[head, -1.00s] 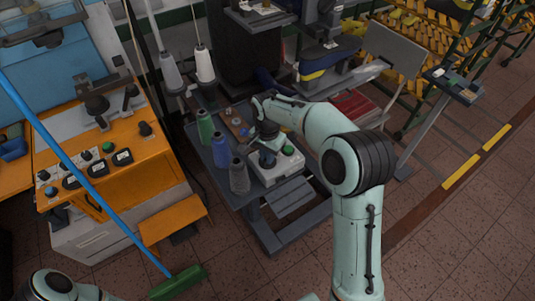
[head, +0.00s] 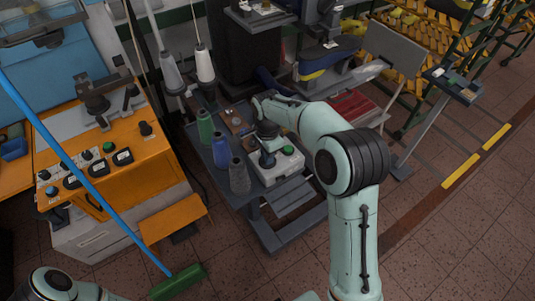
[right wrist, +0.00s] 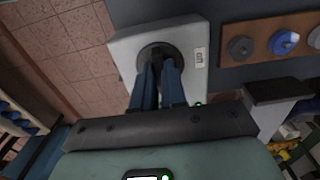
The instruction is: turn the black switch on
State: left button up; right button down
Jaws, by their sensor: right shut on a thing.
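The black switch (right wrist: 158,50) has a round dark base on a pale box (right wrist: 125,50) in the right wrist view. A small white label with dark marks sits beside it. In the head view the pale box (head: 265,178) stands on the grey bench, with a green button on it. My right gripper (right wrist: 160,68) points at the switch, its two blue fingers shut on the switch's knob. The fingers hide part of the knob. In the head view my right gripper (head: 267,158) is over the box. My left gripper is out of view.
Green, blue and grey thread cones (head: 221,152) stand left of the box. A wooden strip with several round knobs (right wrist: 284,42) lies beside it in the right wrist view. An orange machine (head: 130,165) and a green broom (head: 178,282) are at the left.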

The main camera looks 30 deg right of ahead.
jog(key=c, duration=1.2)
grip_release()
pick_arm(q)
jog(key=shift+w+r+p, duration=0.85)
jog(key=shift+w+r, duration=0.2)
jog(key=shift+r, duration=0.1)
pick_arm(e)
notch_tip(320, 180, up, 14)
jog(key=shift+f, duration=0.25)
